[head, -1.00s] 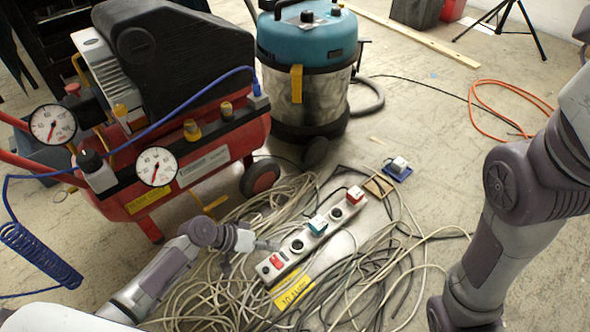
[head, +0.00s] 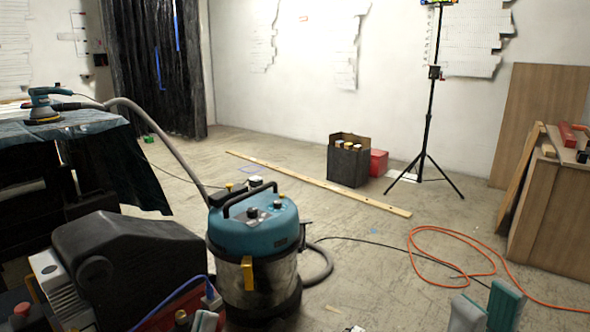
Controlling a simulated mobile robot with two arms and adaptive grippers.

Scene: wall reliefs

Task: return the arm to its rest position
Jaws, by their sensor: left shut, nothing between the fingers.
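My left gripper (head: 205,322) shows only as a small grey tip at the bottom edge of the head view, in front of the compressor. It is shut and empty. My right gripper (head: 487,308) shows at the bottom right as two grey finger-like parts with teal faces, cut off by the picture edge. I see no object clearly in it, and its opening is hard to judge. The rest of both arms lies below the picture.
The black and red compressor (head: 130,265) stands at the lower left, beside the teal vacuum (head: 255,235). A cloth-covered bench (head: 70,130) is behind. An orange hose (head: 430,228), tripod (head: 430,130) and wooden cabinet (head: 555,215) are at the right.

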